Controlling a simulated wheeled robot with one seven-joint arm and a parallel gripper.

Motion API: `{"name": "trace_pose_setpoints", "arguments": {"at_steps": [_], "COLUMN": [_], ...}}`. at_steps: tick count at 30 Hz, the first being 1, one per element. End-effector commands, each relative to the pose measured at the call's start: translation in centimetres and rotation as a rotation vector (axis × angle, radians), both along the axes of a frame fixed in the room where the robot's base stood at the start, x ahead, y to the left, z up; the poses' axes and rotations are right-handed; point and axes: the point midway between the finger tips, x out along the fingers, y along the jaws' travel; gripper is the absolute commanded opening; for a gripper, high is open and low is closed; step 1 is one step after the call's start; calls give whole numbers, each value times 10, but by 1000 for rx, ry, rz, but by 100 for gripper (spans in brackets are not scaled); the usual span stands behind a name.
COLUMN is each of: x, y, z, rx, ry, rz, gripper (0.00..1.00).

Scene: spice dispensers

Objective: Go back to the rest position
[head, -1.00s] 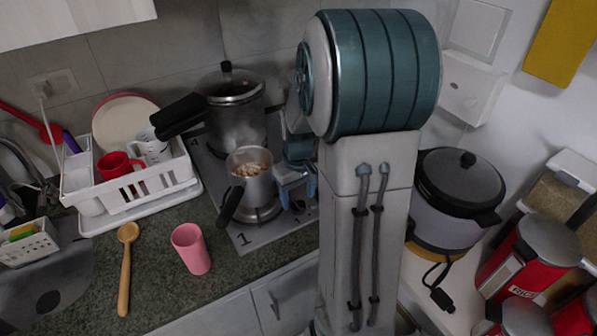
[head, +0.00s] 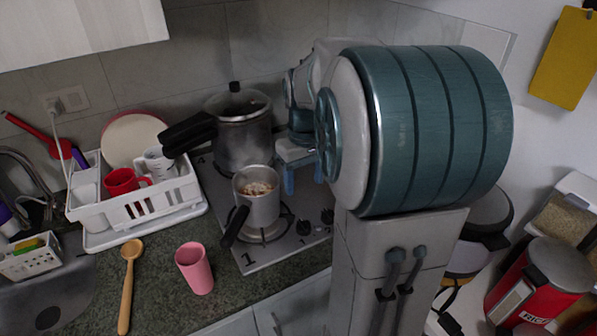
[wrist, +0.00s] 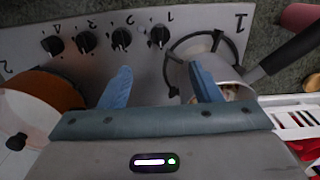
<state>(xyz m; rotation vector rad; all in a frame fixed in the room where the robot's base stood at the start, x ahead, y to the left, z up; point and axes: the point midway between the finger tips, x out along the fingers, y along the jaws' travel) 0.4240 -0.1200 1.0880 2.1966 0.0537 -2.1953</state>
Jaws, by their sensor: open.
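My gripper (head: 304,178) is open and empty. It is above the stove (head: 290,250), to the right of the small pot and apart from it, with its blue fingers pointing down. In the wrist view the two blue fingers of my gripper (wrist: 160,75) stand apart over the stove top (wrist: 145,75), with nothing between them. The small metal pot (head: 262,211) stands on the front burner with food inside and a black handle. It shows partly behind the right finger in the wrist view (wrist: 222,72).
A lidded pressure cooker (head: 243,135) is on the back burner. A white dish rack (head: 140,208), wooden spoon (head: 127,290) and pink cup (head: 194,268) are at left. A partly hidden rice cooker (head: 488,215) and red-and-white dispensers (head: 545,283) are at right. The counter before the rack is mostly clear.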

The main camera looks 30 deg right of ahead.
Motion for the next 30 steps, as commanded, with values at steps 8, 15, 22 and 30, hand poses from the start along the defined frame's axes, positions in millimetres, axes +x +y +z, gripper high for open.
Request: {"name": "trace_pose_setpoints", "arguments": {"at_steps": [8, 15, 22, 30], "x": [-3, -40, -95, -132], "y": [4, 50, 97, 119], "z": [1, 9, 4, -9], "rx": [-2, -22, -18, 5], "ry": [-5, -83, -189, -258], "rz": [1, -5, -25, -41], "gripper": [57, 57, 57, 57]}}
